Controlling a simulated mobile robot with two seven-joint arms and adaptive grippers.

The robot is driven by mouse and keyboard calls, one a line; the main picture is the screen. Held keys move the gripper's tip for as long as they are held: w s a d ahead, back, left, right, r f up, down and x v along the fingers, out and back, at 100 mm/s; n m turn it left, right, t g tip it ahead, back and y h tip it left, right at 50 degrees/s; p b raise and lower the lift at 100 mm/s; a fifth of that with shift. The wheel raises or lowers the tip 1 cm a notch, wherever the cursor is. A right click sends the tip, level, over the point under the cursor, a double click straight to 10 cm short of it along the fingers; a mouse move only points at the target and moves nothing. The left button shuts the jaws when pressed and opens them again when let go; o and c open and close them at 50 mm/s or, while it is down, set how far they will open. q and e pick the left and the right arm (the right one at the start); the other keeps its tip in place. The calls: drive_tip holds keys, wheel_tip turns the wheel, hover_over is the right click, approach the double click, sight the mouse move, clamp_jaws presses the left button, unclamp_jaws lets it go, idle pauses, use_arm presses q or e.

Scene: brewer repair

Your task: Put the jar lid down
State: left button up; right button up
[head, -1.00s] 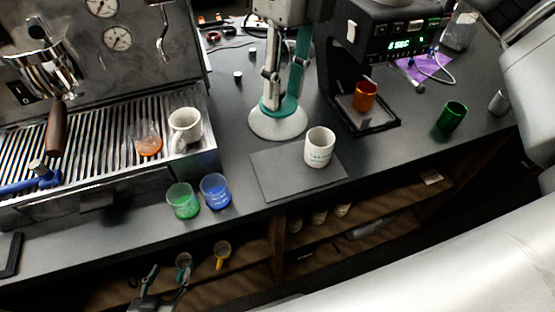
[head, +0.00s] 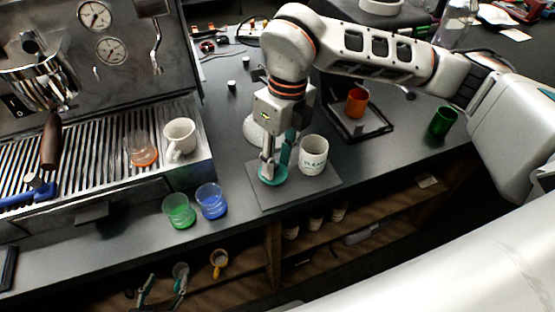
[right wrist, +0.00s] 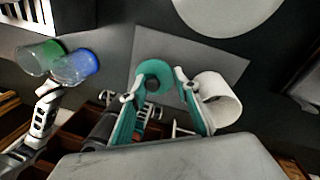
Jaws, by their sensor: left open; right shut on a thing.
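The teal round jar lid (head: 272,177) is between the fingertips of my right gripper (head: 275,164), over the left part of the dark grey mat (head: 322,181). It also shows in the right wrist view (right wrist: 155,70) as a teal disc between the fingers. The lid is very low over the mat; I cannot tell if it touches. A white mug (head: 313,155) stands on the mat just right of the fingers, and shows close beside the right finger in the wrist view (right wrist: 219,103). My left gripper (head: 162,288) is open and empty, low in front of the shelf.
A white round object (head: 254,127) is partly hidden behind my right gripper. Green (head: 179,211) and blue (head: 211,201) cups stand left of the mat. A white cup (head: 179,139) and an orange-bottomed glass (head: 142,150) sit on the espresso machine's grate. An orange cup (head: 356,102) stands right.

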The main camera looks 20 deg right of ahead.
drive_tip(key=shift+f, duration=0.35)
drive_tip(key=shift+f+b, duration=0.5)
drive_tip(key=shift+f, duration=0.1)
drive_tip(key=o, duration=0.8)
